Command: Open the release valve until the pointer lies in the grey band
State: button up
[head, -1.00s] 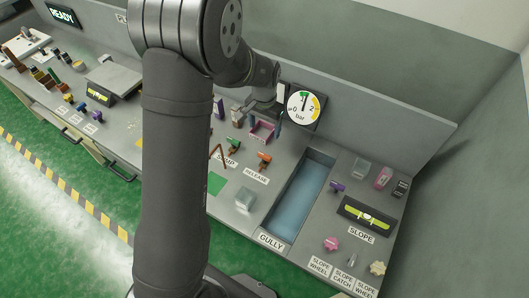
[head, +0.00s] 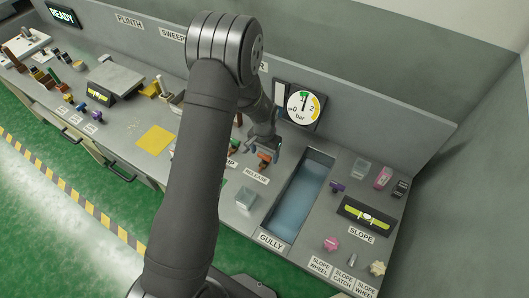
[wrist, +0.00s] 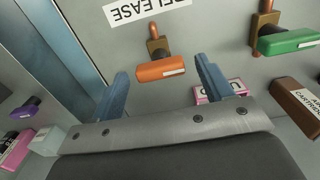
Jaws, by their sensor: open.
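The release valve has an orange lever; it shows in the head view (head: 264,158) and in the wrist view (wrist: 160,70), beside the RELEASE label (wrist: 145,10). My gripper (wrist: 162,68) is open, with one blue finger on each side of the orange lever in the wrist view. I see no contact, and the height gap is hard to tell. The gauge (head: 303,107), marked bar, stands on the back wall in the head view. Its pointer stands nearly upright, near the green patch at the top; a yellow band lies on the right. I cannot make out a grey band.
A green-handled valve (wrist: 288,42) sits right of the orange one in the wrist view, with a brown cartridge block (wrist: 300,98) near it. The gully (head: 300,195) lies right of the valve in the head view. A clear box (head: 245,198) stands in front.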

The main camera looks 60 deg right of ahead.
jog(key=c, duration=1)
